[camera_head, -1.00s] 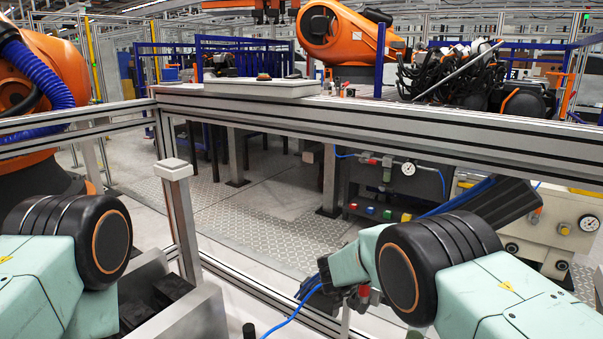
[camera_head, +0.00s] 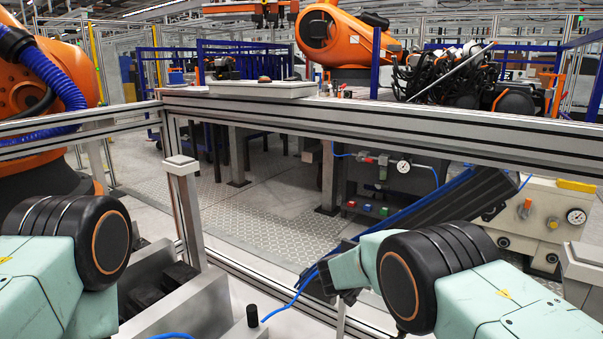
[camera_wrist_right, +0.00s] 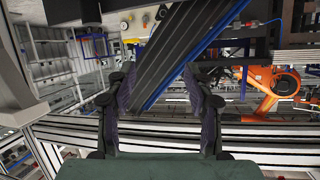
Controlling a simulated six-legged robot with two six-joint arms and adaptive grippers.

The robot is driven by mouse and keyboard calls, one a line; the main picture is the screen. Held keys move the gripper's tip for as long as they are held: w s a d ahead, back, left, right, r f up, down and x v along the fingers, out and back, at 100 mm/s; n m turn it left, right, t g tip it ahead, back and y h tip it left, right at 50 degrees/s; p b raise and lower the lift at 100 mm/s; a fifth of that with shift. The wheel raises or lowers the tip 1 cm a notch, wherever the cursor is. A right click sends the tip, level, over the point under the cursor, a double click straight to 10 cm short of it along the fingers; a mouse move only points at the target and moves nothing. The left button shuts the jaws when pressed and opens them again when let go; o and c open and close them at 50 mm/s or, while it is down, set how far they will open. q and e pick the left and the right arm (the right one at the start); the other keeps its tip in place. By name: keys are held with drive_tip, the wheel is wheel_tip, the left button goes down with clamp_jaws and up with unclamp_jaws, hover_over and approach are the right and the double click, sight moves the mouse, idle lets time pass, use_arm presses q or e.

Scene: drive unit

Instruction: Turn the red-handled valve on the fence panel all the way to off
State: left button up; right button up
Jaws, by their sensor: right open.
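A small red part (camera_head: 383,160) sits beside a round white gauge (camera_head: 403,166) on a dark panel seen beyond the fence beam in the head view. It is too small to tell whether it is the valve's red handle or how it is turned. My right gripper (camera_wrist_right: 160,108) is open in the wrist view, its two dark fingers apart with nothing between them. In the head view its fingers are hard to make out against dark parts below the beam. The right arm hides part of the lower fence. My left gripper is out of view; only the left arm shows.
A long aluminium beam (camera_head: 420,130) crosses in front, with a post (camera_head: 183,215) at left. A dark ribbed strip (camera_head: 455,205) with a blue edge slants behind my right arm. A white cabinet (camera_head: 570,195) with a gauge stands at right. The patterned floor (camera_head: 270,205) is clear.

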drive_tip(key=s+d+f+n+g+y+b, duration=0.25)
drive_tip(key=s+f+n+y, duration=0.45)
drive_tip(key=s+f, duration=1.4)
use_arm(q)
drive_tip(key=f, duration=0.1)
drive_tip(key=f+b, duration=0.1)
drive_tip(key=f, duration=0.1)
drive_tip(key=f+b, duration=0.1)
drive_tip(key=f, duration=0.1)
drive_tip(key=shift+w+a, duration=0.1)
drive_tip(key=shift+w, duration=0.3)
use_arm(e)
drive_tip(key=s+a+f+n+g+y, duration=0.1)
drive_tip(key=s+n+g+y, duration=0.2)
drive_tip(key=s, duration=3)
drive_tip(key=g, duration=0.4)
drive_tip(key=shift+s+a+f, duration=0.15)
drive_tip(key=shift+a+f, duration=0.05)
drive_tip(key=shift+f, duration=0.2)
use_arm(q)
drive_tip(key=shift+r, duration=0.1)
